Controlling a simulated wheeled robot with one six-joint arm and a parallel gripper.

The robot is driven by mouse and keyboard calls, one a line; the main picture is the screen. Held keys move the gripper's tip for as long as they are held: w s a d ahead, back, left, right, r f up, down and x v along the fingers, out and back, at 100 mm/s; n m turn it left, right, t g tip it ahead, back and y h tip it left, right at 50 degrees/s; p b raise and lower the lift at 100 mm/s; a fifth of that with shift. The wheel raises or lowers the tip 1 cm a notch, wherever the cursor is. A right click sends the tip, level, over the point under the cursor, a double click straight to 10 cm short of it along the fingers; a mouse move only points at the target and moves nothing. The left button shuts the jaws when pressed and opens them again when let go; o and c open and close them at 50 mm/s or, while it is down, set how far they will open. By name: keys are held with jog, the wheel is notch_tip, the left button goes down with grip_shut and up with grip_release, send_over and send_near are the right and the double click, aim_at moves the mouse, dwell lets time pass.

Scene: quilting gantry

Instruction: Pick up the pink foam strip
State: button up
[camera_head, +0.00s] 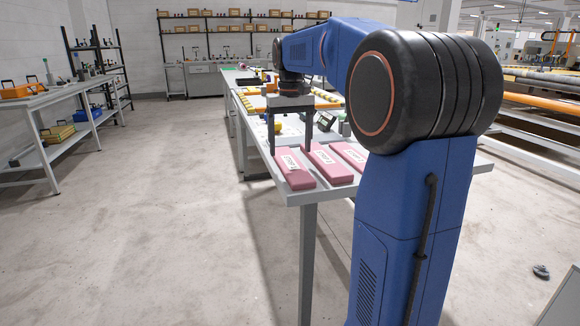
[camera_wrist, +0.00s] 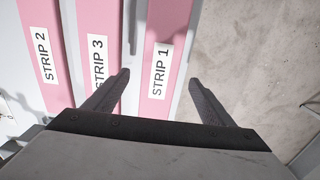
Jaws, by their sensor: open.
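Three pink foam strips lie side by side at the near end of the table. In the head view they are the left strip (camera_head: 299,181), the middle strip (camera_head: 335,172) and the right strip (camera_head: 353,157). The wrist view reads their labels as STRIP 1 (camera_wrist: 168,28), STRIP 3 (camera_wrist: 96,18) and STRIP 2 (camera_wrist: 42,18). My gripper (camera_head: 289,153) is open and empty, pointing down over the left strip. In the wrist view, its fingertips (camera_wrist: 159,77) are on either side of STRIP 1. I cannot tell their exact height. My arm hides part of the right strip.
The table (camera_head: 310,194) ends just left of and in front of the strips, with bare floor (camera_head: 180,200) beyond. Small items and a dark device (camera_head: 325,122) lie farther back. Another workbench (camera_head: 42,98) stands at the left. Rails (camera_head: 540,102) run at the right.

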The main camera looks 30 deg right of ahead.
aim_at(291, 163)
jog(key=shift+s+f, duration=0.1)
jog(key=shift+f, duration=2.25)
jog(key=shift+c, duration=0.7)
jog(key=c, duration=1)
jog(key=shift+r, duration=0.15)
notch_tip(291, 163, up, 10)
